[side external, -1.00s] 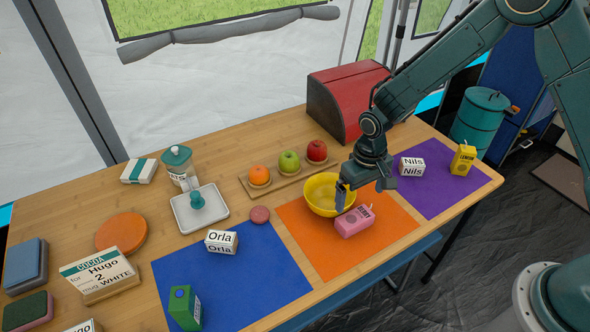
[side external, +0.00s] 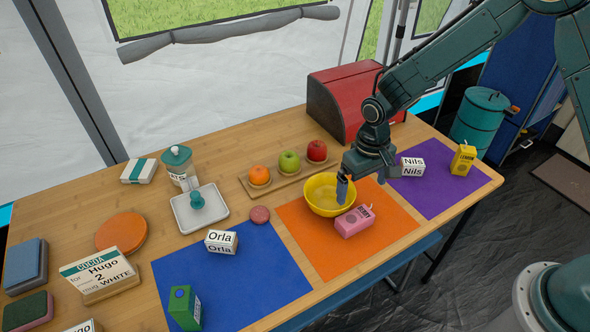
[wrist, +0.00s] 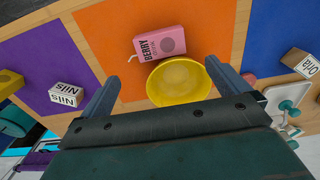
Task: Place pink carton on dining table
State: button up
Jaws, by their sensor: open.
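The pink carton (side external: 355,221), marked BERRY, lies on its side on the orange mat (side external: 318,250), in front of the yellow bowl (side external: 322,194). It also shows in the wrist view (wrist: 159,43), just beyond the bowl (wrist: 178,84). My gripper (side external: 343,188) is above the bowl in the side view, apart from the carton. In the wrist view its two fingers (wrist: 172,95) are spread wide with nothing between them held. The dining table (side external: 130,195) is light wood and carries the mats.
A green carton (side external: 185,308) and the Orla block (side external: 221,242) are on the blue mat. The Nils block (side external: 411,167) and a yellow lemon carton (side external: 463,160) are on the purple mat. A fruit tray (side external: 285,179) and red bread box (side external: 345,98) stand behind.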

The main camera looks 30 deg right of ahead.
jog(key=s+d+r+t, duration=0.1)
jog(key=s+d+r, duration=0.25)
jog(key=r, duration=0.55)
jog(key=s+d+r+t, duration=0.2)
jog(key=s+r, duration=0.2)
jog(key=r, duration=0.6)
jog(key=s+d+r+t, duration=0.1)
jog(key=s+r, duration=0.2)
jog(key=s, duration=0.5)
jog(key=s+d+r+t, duration=0.1)
jog(key=s+r, duration=0.3)
jog(key=s, duration=0.4)
jog(key=shift+s+d+r+t, duration=0.3)
jog(key=shift+s+d, duration=0.05)
jog(key=shift+d, duration=0.4)
jog(key=c, duration=1)
